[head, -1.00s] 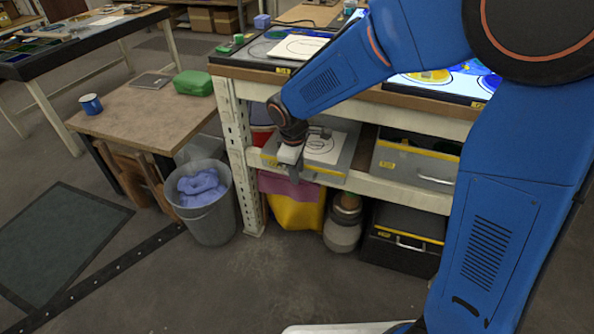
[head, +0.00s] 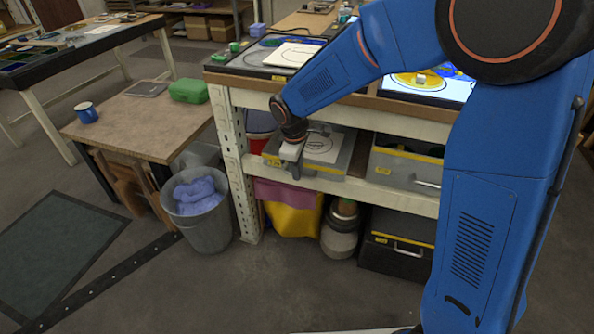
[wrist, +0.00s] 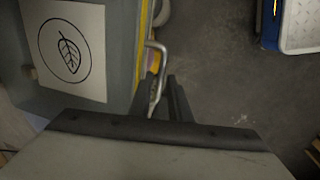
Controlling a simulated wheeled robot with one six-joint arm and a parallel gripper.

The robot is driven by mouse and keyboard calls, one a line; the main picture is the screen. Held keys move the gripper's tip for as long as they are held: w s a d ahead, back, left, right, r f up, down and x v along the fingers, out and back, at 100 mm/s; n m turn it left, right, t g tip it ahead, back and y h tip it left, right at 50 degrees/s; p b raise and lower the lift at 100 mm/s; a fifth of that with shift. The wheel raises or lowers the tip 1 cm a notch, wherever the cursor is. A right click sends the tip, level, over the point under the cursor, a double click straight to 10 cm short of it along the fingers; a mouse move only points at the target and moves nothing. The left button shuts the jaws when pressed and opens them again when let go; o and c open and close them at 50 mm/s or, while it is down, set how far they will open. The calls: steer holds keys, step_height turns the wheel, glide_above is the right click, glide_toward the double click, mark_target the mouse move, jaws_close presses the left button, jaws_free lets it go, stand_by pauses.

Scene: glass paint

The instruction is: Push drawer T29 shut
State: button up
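A grey drawer (head: 340,171) with a yellow-edged front sticks out from the rack's middle shelf, at the left. Its yellow label (head: 272,162) is too small to read surely. A white sheet with a round leaf drawing (wrist: 72,48) lies in or on it. My gripper (head: 291,152) is at the drawer's front. In the wrist view, a bent metal handle (wrist: 160,48) runs down between my two dark fingertips (wrist: 162,90). The fingers stand slightly apart beside the handle; whether they clamp it cannot be told.
A second grey drawer (head: 407,172) sits to the right on the same shelf. Below are a yellow bag (head: 293,218), a canister (head: 341,230) and a black drawer (head: 390,256). A bin with blue cloth (head: 203,225) stands left of the rack. The floor in front is clear.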

steer(key=shift+o, duration=0.7)
steer(key=s+a+r, duration=0.1)
steer(key=s+r, duration=0.2)
steer(key=r, duration=1.4)
